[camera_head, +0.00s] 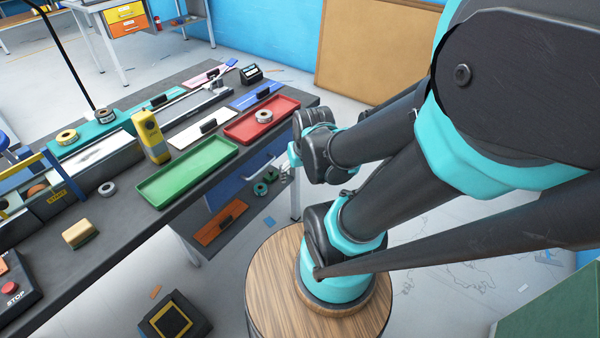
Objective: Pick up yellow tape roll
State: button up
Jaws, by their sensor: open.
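A yellow tape roll (67,137) lies flat on a teal board at the far left of the dark workbench. It is uncovered, with its dark centre hole facing up. My gripper (284,174) is small and partly hidden by my wrist, beyond the right end of the bench and below its top. It is open, far to the right of the yellow roll and not touching it. I see nothing held in it.
The workbench (120,232) also holds a green tray (187,171), a red tray (262,119), a yellow handheld device (150,137) standing upright and a grey roll (107,188). A lower shelf has small items. A wooden board (372,50) leans at the back wall.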

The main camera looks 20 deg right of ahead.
aim_at(66, 138)
jog(key=j+u, duration=0.1)
jog(key=u, duration=0.3)
jog(key=j+u, duration=0.1)
jog(key=u, duration=0.3)
jog(key=j+u, duration=0.1)
jog(key=u, duration=0.3)
